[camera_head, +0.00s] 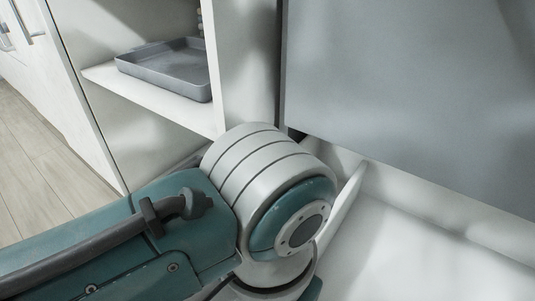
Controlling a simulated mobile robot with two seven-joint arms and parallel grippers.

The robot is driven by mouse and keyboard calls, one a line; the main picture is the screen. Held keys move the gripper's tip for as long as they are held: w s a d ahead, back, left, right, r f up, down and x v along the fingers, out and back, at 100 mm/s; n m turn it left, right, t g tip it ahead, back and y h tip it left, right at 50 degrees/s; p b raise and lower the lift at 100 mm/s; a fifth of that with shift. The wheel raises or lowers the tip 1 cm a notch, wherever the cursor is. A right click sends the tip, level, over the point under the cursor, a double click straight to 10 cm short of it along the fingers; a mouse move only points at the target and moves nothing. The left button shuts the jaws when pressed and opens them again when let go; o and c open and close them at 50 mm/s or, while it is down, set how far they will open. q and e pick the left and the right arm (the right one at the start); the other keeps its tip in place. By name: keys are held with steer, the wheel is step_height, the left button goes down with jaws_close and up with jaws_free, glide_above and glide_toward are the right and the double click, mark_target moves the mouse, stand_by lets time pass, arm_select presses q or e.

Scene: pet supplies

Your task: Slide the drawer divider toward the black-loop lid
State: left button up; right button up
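My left arm (270,190) comes in from the left and fills the lower middle of the head view, with its teal and white links close to the camera. Neither gripper shows. A white, open, drawer-like space (420,260) lies at the lower right, partly hidden by my arm. A thin white upright edge (345,208) stands just right of the arm's joint; I cannot tell whether it is the drawer divider or a drawer wall. No black-loop lid can be seen.
A grey tray (165,67) sits on a white shelf (110,78) in the open cabinet at upper left. A large grey panel (420,90) stands above the drawer-like space. Wooden floor (45,150) shows at left. The visible drawer floor is bare.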

arm_select(q)
steer(key=shift+f, duration=0.15)
steer(key=shift+c, duration=0.2)
jaws_close()
stand_by(1.2)
